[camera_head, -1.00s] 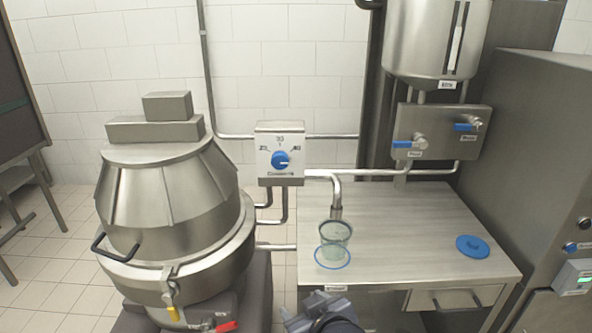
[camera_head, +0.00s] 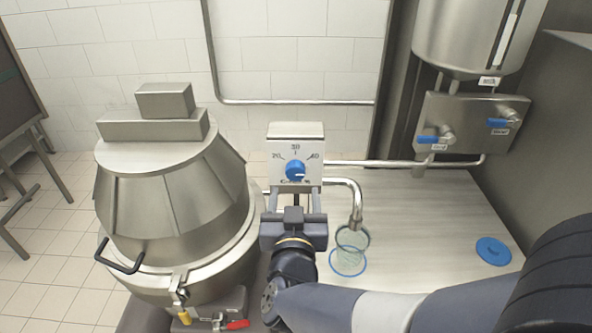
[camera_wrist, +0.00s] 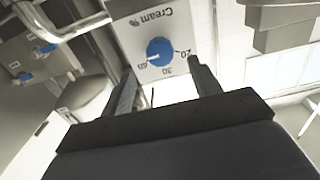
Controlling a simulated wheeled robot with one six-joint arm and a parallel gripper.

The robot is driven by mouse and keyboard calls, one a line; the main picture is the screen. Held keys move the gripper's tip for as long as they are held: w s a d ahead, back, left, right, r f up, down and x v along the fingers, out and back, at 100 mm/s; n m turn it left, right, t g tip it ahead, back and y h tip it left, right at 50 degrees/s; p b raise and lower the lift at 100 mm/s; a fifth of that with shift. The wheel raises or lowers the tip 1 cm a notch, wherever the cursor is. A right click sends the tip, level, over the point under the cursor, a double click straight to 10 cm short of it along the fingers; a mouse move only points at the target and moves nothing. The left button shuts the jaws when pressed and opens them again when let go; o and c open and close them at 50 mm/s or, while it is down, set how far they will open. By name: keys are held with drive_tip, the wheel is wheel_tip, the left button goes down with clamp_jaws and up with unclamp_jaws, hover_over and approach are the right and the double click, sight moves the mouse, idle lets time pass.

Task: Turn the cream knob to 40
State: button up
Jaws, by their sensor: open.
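The cream knob (camera_head: 295,170) is a round blue dial with a white pointer line, on a pale box (camera_head: 283,138) marked 20, 30 and 40. In the head view its pointer lies to the right, a little below the 40 mark. The knob shows upside down in the wrist view (camera_wrist: 160,52), with the word Cream above it and the pointer toward the 40 side. My gripper (camera_head: 294,194) is open just in front of and below the knob. Its fingers (camera_wrist: 163,80) are apart with nothing between them, and appear not to touch the knob.
A large steel vessel (camera_head: 175,200) stands close on the left. On the right, a bent spout (camera_head: 357,205) hangs over a clear cup (camera_head: 351,245) on the steel table (camera_head: 420,215). A blue lid (camera_head: 493,251) lies farther right. Blue-handled valves (camera_head: 435,140) are at the upper right.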

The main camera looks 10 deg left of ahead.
sight(295, 175)
drive_tip(key=x, duration=0.7)
drive_tip(key=shift+w+p, duration=0.2)
drive_tip(key=shift+p, duration=0.15)
drive_tip(key=shift+c, duration=0.3)
drive_tip(key=c, duration=0.9)
